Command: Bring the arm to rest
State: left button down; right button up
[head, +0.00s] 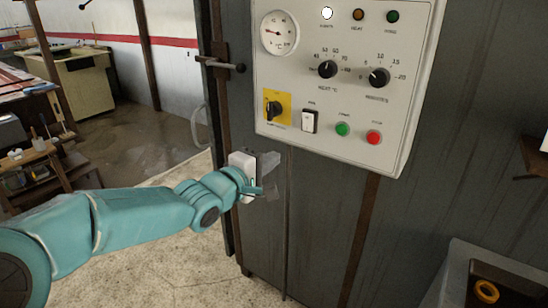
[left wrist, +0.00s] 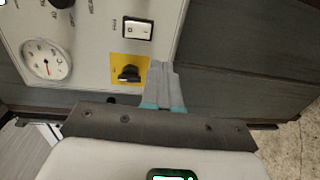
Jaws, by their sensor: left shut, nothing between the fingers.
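My left gripper (head: 268,172) is shut and empty in the head view, in front of the dark grey door and below the control panel (head: 405,120). My teal left arm comes in from the left, stretched out. In the left wrist view the gripper's fingers (left wrist: 161,88) are together. They overlap the panel's edge in that picture, beside the black rotary switch (left wrist: 130,73) on its yellow plate. I cannot tell any contact with the panel. My right gripper is not in view.
The panel carries a dial gauge (head: 280,33), knobs, a white rocker switch (head: 309,121), a green button (head: 342,129) and a red button (head: 374,137). A door latch handle (head: 220,64) sticks out at left. A grey bin (head: 455,268) with a yellow ring (head: 486,291) stands lower right.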

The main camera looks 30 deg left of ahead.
pick_arm(q)
jog(key=s+d+f+g+h, duration=0.1)
jog(key=d+f+g, duration=0.25)
jog(key=f, duration=0.75)
jog(key=d+f+m+g+h, duration=0.15)
jog(key=d+f, duration=0.35)
jog(key=f, duration=0.5)
jog(key=s+d+f+n+g+h, duration=0.1)
jog(key=d+f+g, duration=0.3)
jog(key=f, duration=0.7)
jog(key=s+d+f+m+g, duration=0.3)
jog(key=s+f+m, duration=0.4)
jog(key=s, duration=0.5)
jog(key=s+d+f+m+g, duration=0.4)
jog(key=s+f+m, duration=0.4)
jog(key=s+f, duration=0.2)
jog(key=shift+s+d+g, duration=0.3)
jog(key=shift+s+d, duration=0.6)
jog(key=shift+s, duration=0.15)
